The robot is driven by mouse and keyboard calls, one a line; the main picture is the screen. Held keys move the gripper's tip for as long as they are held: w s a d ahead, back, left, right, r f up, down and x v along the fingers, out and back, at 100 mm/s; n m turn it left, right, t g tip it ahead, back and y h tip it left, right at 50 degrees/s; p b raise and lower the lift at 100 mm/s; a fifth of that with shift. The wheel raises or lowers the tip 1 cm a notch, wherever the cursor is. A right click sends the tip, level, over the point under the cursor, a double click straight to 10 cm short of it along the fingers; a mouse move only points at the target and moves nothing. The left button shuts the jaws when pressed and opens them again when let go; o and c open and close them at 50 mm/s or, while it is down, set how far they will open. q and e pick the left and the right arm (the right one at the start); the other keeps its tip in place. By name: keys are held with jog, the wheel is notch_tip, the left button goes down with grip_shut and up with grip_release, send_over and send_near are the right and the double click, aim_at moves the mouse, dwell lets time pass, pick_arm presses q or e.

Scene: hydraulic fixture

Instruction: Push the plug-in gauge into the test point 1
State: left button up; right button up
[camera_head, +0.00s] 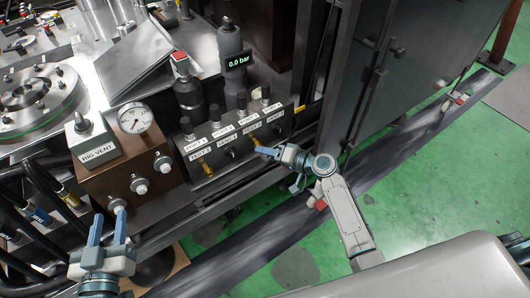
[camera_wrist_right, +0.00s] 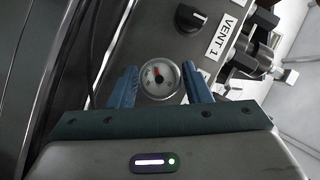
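The plug-in gauge (camera_wrist_right: 160,78), a small round dial with a white face, sits between the fingers of my right gripper (camera_wrist_right: 161,88) in the right wrist view. The fingers touch both sides of its rim. In the head view my right gripper (camera_head: 268,152) is at the right part of the black valve panel (camera_head: 231,157), with a brass piece at its tips. A brass fitting (camera_head: 205,168) stands out below the left labels, one reading TEST 1. I cannot see the gauge joined to any fitting.
The brown block (camera_head: 120,182) carries a large dial gauge (camera_head: 135,118) and white fittings. A display (camera_head: 238,60) reads 0.0 bar. Black knobs stand on the panel, including one by the VENT 1 label (camera_wrist_right: 223,37). Dark hoses run at left; green floor is open at right.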

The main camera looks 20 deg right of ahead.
jog(key=c, duration=0.6)
jog(key=shift+s+d+p, duration=0.1)
jog(key=shift+s+d, duration=0.2)
jog(key=shift+s, duration=0.5)
jog(key=shift+s+d+p, duration=0.1)
jog(key=shift+s+d, duration=0.15)
jog(key=shift+s, duration=0.5)
jog(key=shift+s+d+p, duration=0.1)
jog(key=shift+s+d, duration=0.2)
jog(key=shift+s, duration=0.5)
jog(key=shift+o, duration=1.1)
jog(key=shift+c, duration=0.9)
